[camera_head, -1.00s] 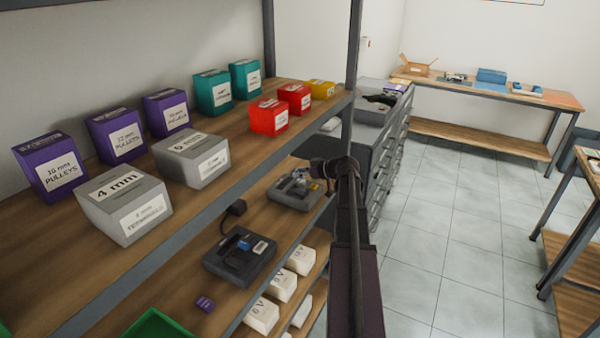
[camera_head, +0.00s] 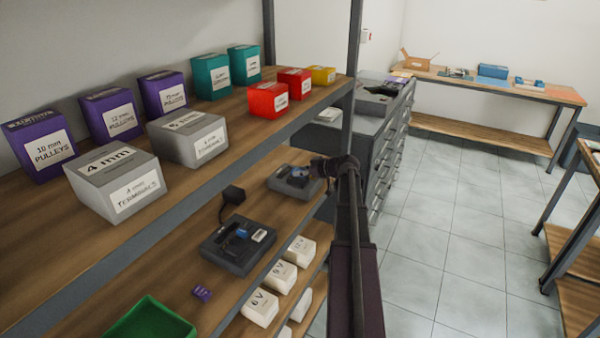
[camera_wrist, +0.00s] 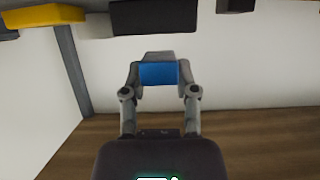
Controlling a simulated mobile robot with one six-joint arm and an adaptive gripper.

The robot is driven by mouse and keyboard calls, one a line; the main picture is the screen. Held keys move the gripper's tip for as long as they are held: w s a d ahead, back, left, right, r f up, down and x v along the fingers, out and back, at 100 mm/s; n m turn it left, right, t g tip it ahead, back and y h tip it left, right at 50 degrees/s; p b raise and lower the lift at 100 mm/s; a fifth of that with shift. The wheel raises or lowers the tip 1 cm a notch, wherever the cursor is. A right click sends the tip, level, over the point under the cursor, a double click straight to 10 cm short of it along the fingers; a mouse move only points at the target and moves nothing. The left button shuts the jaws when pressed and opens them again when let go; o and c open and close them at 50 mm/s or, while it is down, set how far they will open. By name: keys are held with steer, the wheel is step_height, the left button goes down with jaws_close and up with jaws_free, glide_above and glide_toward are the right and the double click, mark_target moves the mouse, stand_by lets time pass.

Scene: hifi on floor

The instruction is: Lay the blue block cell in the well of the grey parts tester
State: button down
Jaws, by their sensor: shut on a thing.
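The blue block cell (camera_wrist: 158,74) is between the fingertips of my gripper (camera_wrist: 160,78) in the wrist view, which is shut on it. In the head view my gripper (camera_head: 318,168) is at the lower shelf's right end, mostly hidden by my own arm. Beside it sits a grey device (camera_head: 289,182) with a bluish detail on top, which looks like the parts tester; its well is not clear. A second dark grey device (camera_head: 238,247), nearer, has a slot, a blue part and a white label. I cannot tell surely which is the tester.
A shelf post (camera_head: 348,110) stands close to my arm. The upper shelf above carries grey (camera_head: 115,185), purple, teal, red and yellow bins. A black plug block (camera_head: 232,196), a small purple box (camera_head: 202,293) and a green bin (camera_head: 150,322) share the lower shelf. White boxes (camera_head: 283,276) stand below.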

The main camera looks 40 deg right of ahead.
steer(key=shift+f+b, duration=0.45)
steer(key=shift+f, duration=0.25)
steer(key=shift+w+f+b, duration=0.1)
steer(key=shift+f+b, duration=0.35)
stand_by(2.2)
steer(key=shift+c, duration=1.5)
jaws_free()
steer(key=shift+r, duration=0.2)
steer(key=shift+r+p, duration=3.35)
steer(key=shift+p, duration=0.2)
steer(key=shift+r, duration=0.15)
